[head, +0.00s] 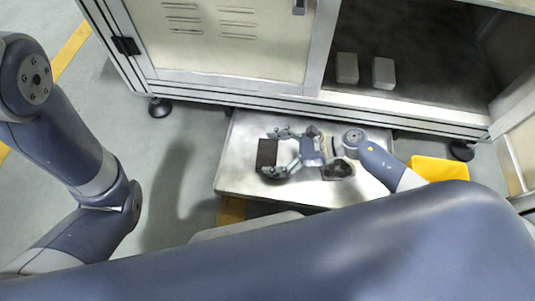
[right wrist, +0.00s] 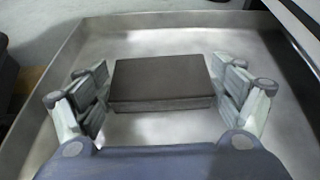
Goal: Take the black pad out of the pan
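The black pad (head: 267,153) is a flat dark rectangular block lying in the shallow metal pan (head: 233,178). In the right wrist view the pad (right wrist: 161,81) lies flat on the bare floor of the pan (right wrist: 150,38). My right gripper (head: 268,153) is open, with one finger on each side of the pad. In the right wrist view the fingers of my right gripper (right wrist: 162,95) stand apart from the pad, with a gap on both sides. My left arm comes in at the left of the head view, but its gripper is out of view.
A metal cabinet (head: 225,84) stands behind the pan, with an open compartment holding two small grey blocks (head: 347,68) (head: 383,73). The pan lies partly under its lower edge. A yellow bin (head: 437,168) is at the right of the pan. The floor (head: 190,150) at left is clear.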

